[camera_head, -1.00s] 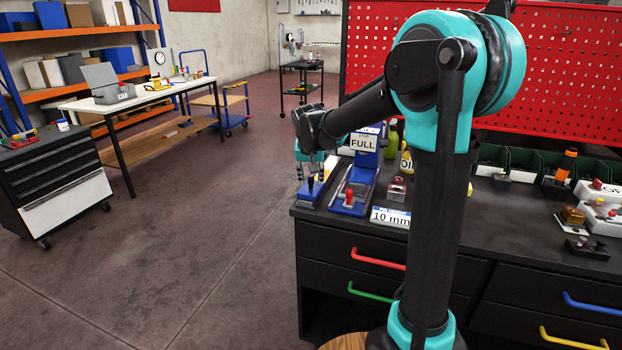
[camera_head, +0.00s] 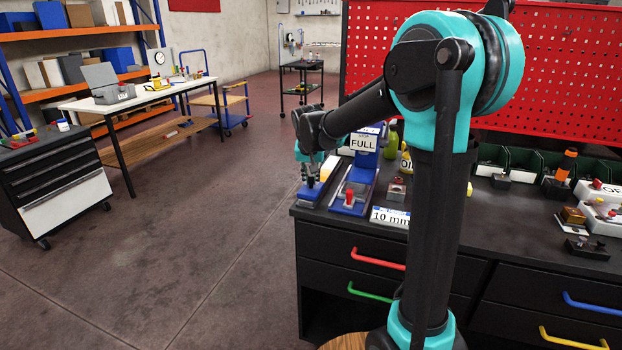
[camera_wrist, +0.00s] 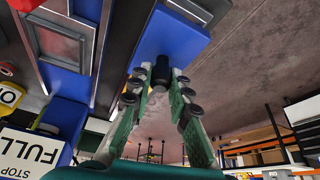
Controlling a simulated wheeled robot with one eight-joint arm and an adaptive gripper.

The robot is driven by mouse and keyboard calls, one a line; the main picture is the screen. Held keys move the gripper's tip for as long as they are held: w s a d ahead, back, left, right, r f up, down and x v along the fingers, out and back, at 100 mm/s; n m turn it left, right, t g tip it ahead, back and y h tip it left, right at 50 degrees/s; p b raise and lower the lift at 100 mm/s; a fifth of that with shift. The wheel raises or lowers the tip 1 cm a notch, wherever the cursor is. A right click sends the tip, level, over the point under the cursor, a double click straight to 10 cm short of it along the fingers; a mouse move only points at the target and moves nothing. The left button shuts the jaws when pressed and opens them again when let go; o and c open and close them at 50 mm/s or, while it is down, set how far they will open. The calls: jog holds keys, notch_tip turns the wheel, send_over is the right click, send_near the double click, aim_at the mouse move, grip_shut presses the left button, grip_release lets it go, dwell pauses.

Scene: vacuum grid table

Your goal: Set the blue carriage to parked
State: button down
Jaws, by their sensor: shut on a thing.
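The blue carriage (camera_head: 311,190) sits at the near left end of the workbench top, close to its edge. The wrist view shows its flat blue top (camera_wrist: 175,32) and a dark upright knob (camera_wrist: 162,74). My gripper (camera_head: 309,181) reaches down over the carriage from above. In the wrist view my gripper (camera_wrist: 162,82) has its two fingertips on either side of the knob, shut on it. The arm hides part of the carriage in the head view, and no parked mark can be read.
Right of the carriage stands a blue fixture (camera_head: 367,178) with a red knob (camera_head: 349,197) and a FULL sign (camera_head: 363,144). A 10 mm label (camera_head: 391,217) lies at the bench front. A red pegboard (camera_head: 570,75) rises behind. Open floor lies left of the bench.

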jog(key=w+d, duration=0.3)
jog(key=w, duration=0.5)
jog(key=w+d, duration=0.3)
jog(key=w, duration=0.5)
jog(key=w+d, duration=0.4)
jog(key=w, duration=0.4)
jog(key=c, duration=1.6)
grip_release()
jog(key=shift+o, duration=0.9)
jog(key=shift+r, duration=0.1)
jog(key=v, duration=1.1)
jog(key=shift+s+r, duration=0.15)
jog(key=shift+r, duration=0.25)
